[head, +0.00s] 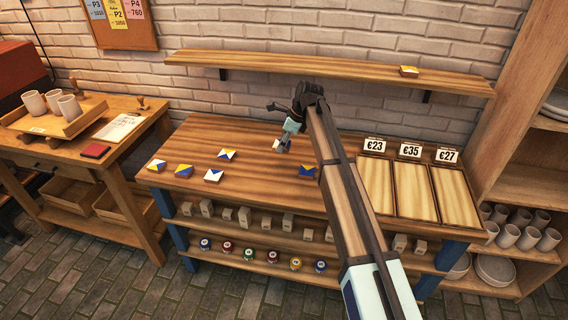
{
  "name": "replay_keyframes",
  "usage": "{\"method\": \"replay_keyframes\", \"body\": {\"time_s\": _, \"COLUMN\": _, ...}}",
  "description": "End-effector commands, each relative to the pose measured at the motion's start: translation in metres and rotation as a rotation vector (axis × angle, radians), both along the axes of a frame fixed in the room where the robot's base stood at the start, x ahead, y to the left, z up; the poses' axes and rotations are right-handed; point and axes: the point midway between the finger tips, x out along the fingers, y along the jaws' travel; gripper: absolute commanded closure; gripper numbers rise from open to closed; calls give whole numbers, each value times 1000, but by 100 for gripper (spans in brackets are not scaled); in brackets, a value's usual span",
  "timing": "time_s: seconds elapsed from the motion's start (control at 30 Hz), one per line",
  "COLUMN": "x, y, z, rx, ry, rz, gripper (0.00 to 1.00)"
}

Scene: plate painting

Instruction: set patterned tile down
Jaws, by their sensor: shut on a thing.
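My gripper (284,141) points down over the middle of the wooden worktable (250,137) and is shut on a patterned tile (277,145). Only part of the held tile shows; it looks partly white. I cannot tell whether it touches the tabletop. Other small patterned tiles lie flat on the table: a white, blue and yellow tile (227,154) to the left of my gripper, a mostly blue tile (307,171) to the right, and several toward the left front, among them a blue and yellow tile (183,171).
A wall shelf (330,66) above the table bears one more tile (409,71). Three wooden panels (414,190) with price signs fill the table's right end. Paint jars and small blocks stand on shelves below. A side table (50,150) with a tray of cups is at left.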

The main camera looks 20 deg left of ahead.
Motion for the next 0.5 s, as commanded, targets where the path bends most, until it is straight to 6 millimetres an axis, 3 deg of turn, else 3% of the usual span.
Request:
{"method": "replay_keyframes", "body": {"time_s": 0.2, "x": -1, "y": 0, "z": -45, "rx": 0, "ry": 1, "rz": 0, "gripper": 79}}
{"method": "replay_keyframes", "body": {"time_s": 0.5, "x": 0, "y": 0, "z": -67, "rx": 0, "ry": 0, "rz": 1, "gripper": 79}}
